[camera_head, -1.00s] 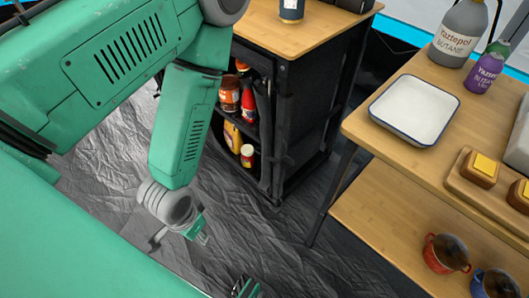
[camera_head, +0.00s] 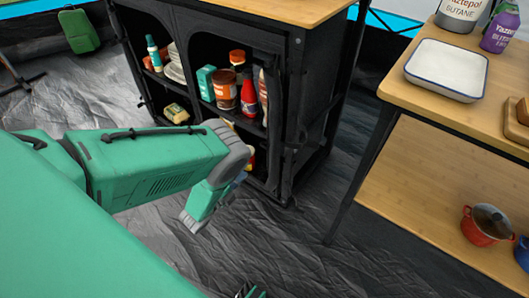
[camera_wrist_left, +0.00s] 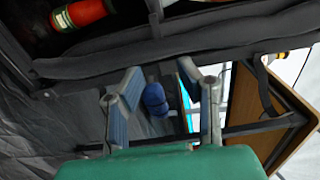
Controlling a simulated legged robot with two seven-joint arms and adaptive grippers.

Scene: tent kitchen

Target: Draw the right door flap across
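The black fabric cabinet (camera_head: 322,95) stands ahead with its right compartment open and food showing inside. The right door flap (camera_head: 291,130) appears as dark fabric gathered along the right side of that opening; its exact edge is hard to make out. My left wrist is low in front of this compartment, and my left gripper is mostly hidden behind it. In the left wrist view my left gripper (camera_wrist_left: 170,82) has its fingers spread, with nothing held between them. A dark fabric band (camera_wrist_left: 170,52) runs across just beyond the fingertips; contact is unclear. A piece of my right gripper (camera_head: 251,291) shows at the bottom edge.
Inside are a red bottle (camera_head: 249,97), a brown jar (camera_head: 226,90) and a teal box (camera_head: 206,83). At the right, a wooden table (camera_head: 455,110) holds a white tray (camera_head: 446,68); a red pot (camera_head: 486,225) is on its lower shelf. Crinkled grey floor lies clear between.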

